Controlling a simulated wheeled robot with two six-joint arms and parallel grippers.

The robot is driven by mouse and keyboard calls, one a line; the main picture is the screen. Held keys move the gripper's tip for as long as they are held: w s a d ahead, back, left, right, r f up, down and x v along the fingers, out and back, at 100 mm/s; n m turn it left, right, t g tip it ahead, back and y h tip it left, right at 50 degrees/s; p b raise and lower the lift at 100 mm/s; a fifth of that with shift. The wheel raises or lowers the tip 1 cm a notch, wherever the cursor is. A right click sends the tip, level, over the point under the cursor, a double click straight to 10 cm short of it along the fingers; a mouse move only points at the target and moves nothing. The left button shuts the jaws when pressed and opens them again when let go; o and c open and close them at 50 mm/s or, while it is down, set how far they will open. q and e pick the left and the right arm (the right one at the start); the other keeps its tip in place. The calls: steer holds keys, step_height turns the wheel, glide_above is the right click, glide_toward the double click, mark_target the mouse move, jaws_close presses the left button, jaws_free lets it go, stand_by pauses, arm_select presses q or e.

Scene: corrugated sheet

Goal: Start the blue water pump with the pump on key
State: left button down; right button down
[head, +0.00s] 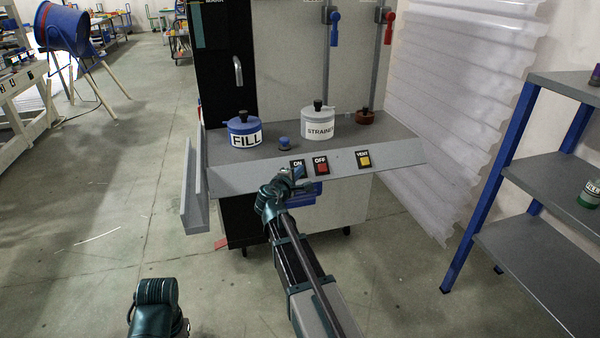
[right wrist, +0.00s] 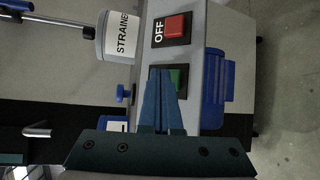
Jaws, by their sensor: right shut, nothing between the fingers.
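The green pump on key (right wrist: 179,77) sits on the sloped front panel in a black frame, partly hidden by my right fingers; in the head view its ON label (head: 298,163) shows. My right gripper (head: 293,180) is shut and empty, its fingertips (right wrist: 160,72) at the key. I cannot tell whether they touch or press it. A blue ribbed body, likely the water pump (right wrist: 215,78), is below the panel; it also shows in the head view (head: 308,190), partly behind my gripper. Only a teal part of my left arm shows at the bottom left; its fingers do not show.
The red OFF key (head: 321,168) is just right of the ON key, and the yellow VENT key (head: 364,161) is farther right. A blue FILL pot (head: 244,140), white STRAINER pot (head: 320,130) and small blue knob (head: 285,143) stand on the grey shelf. A rack (head: 540,170) stands right.

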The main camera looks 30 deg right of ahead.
steer(key=shift+w+f+b, duration=0.3)
stand_by(0.5)
steer(key=shift+s+r, duration=0.1)
stand_by(0.4)
steer(key=shift+s+a+r+p, duration=0.1)
steer(key=shift+s+r+p, duration=0.4)
steer(key=shift+p, duration=0.1)
steer(key=s+r+p, duration=0.3)
steer(key=shift+s+a+r+p, duration=0.25)
steer(key=shift+a+r+p, duration=0.05)
steer(key=shift+a, duration=0.1)
stand_by(0.7)
